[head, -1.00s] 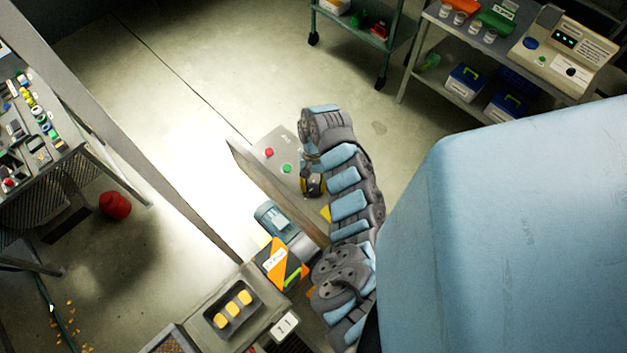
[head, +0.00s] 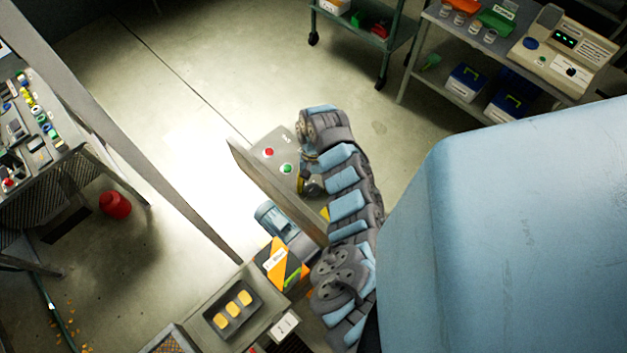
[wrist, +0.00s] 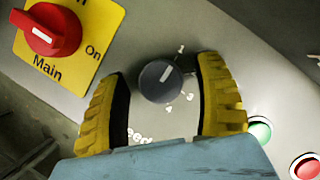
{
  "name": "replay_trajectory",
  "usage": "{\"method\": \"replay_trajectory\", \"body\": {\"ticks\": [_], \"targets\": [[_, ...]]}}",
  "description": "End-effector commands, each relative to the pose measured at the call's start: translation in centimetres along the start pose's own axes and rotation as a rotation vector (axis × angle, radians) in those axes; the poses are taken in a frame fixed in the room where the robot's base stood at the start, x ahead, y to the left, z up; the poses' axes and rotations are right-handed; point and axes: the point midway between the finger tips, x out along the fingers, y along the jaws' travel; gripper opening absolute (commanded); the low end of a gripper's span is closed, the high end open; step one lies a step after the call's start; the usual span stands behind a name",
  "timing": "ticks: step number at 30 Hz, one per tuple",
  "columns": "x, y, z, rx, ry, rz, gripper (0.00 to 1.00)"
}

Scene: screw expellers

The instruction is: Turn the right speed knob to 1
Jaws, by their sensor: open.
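The speed knob (wrist: 160,84) is a round dark grey dial on the grey panel (wrist: 265,75) in the wrist view. Its white pointer line slants up and right, roughly toward the printed 1. Marks 3 and 4 show at its lower right and below; 2 is not visible, and the "Speed" label is partly covered. My gripper (wrist: 163,72) is open, with one yellow-black finger on each side of the knob. A gap shows at the left; contact at the right cannot be told. In the head view my gripper (head: 309,184) is over the panel and the knob is hidden.
A red main switch (wrist: 52,30) on a yellow plate sits left of the knob. A green button (wrist: 258,131) and a red button (wrist: 307,166) lie to the right. In the head view an upright metal plate (head: 275,192) borders the panel's left side.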

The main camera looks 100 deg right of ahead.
Motion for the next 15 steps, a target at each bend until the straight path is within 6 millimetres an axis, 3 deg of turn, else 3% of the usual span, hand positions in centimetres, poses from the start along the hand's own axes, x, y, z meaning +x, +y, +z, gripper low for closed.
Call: {"method": "replay_trajectory", "body": {"ticks": [5, 15], "targets": [[-0.5, 0.0, 0.0, 0.0, 0.001, 0.001, 0.69], [-3.9, 0.1, 0.0, 0.001, -0.002, 0.005, 0.69]]}}
